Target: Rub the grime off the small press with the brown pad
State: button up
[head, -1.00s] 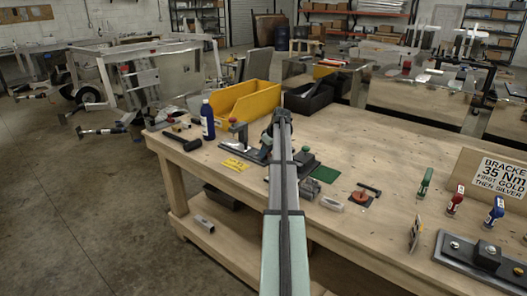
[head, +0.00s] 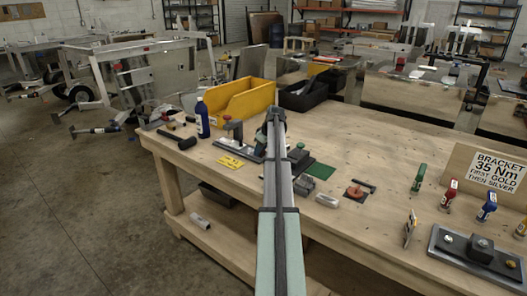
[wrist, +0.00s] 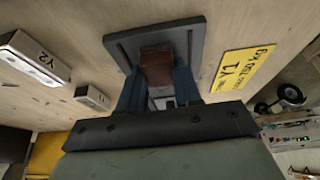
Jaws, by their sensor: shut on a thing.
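My gripper (wrist: 158,88) has blue fingers shut on a brown pad (wrist: 156,68). In the wrist view the pad lies in front of a dark square plate (wrist: 118,45); I cannot tell whether it touches. In the head view a small press-like device (head: 234,131) with a grey upright and reddish top stands on a dark base at the bench's left part. My gripper (head: 275,113) is just right of it there, seen from behind, with its fingers and the pad hidden. Grime cannot be made out at this size.
A yellow label (head: 231,162) lies before the press. A yellow bin (head: 240,103), black bin (head: 306,95) and blue bottle (head: 202,120) stand behind or left of it. A dark block (head: 299,158) and green mat (head: 320,171) lie right of my arm.

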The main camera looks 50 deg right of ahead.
aim_at(244, 149)
jog(key=shift+w+f, duration=0.25)
jog(key=shift+w, duration=0.5)
jog(key=shift+w+r, duration=0.2)
jog(key=shift+w, duration=3.2)
jog(key=shift+r, duration=0.1)
jog(key=shift+r, duration=3)
notch_tip(244, 149, up, 3)
